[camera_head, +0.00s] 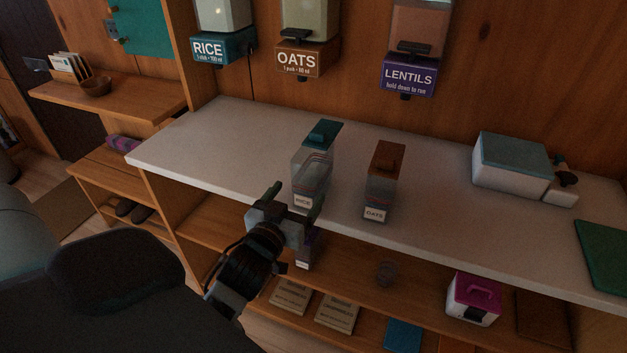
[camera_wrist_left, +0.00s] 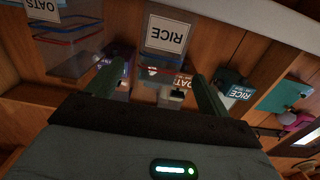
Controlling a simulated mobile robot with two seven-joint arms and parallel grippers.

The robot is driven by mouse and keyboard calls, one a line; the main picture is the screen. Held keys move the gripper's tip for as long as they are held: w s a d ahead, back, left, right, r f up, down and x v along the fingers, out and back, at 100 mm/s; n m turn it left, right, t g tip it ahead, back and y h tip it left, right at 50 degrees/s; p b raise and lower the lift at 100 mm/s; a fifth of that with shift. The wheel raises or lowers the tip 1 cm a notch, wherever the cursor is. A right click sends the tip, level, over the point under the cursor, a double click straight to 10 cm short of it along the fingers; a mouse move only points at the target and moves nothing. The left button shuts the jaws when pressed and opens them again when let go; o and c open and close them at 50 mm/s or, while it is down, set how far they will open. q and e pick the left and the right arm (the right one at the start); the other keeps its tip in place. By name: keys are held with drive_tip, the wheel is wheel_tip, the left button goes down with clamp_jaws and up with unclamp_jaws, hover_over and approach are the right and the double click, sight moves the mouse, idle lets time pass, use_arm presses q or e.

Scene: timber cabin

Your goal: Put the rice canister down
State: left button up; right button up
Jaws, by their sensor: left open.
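The rice canister (camera_head: 312,168), clear with a teal lid and a RICE label, stands upright on the pale counter (camera_head: 215,140) near its front edge. My left gripper (camera_head: 296,201) is open just in front of it, at the counter's edge. In the left wrist view, which is turned upside down, the RICE label (camera_wrist_left: 165,35) shows beyond and between the two spread fingers (camera_wrist_left: 154,74). I cannot tell whether a finger touches the canister. My right gripper is not in view.
An oats canister (camera_head: 384,182) with a brown lid stands close to the right. Rice (camera_head: 224,46), oats (camera_head: 306,58) and lentils (camera_head: 409,78) dispensers hang on the wall. A white box with a blue-grey lid (camera_head: 513,165) is farther right. Counter left of the rice canister is clear.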

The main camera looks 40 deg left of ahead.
sight(301, 184)
use_arm(q)
drive_tip(key=shift+w+a+r, duration=0.2)
drive_tip(key=shift+r, duration=0.3)
drive_tip(key=shift+w, duration=0.2)
drive_tip(key=shift+x, duration=1.15)
drive_tip(key=shift+p+x, duration=0.4)
drive_tip(key=shift+x, duration=2.15)
drive_tip(key=shift+d, duration=0.2)
drive_tip(key=c, duration=1.3)
drive_tip(key=shift+o, duration=0.2)
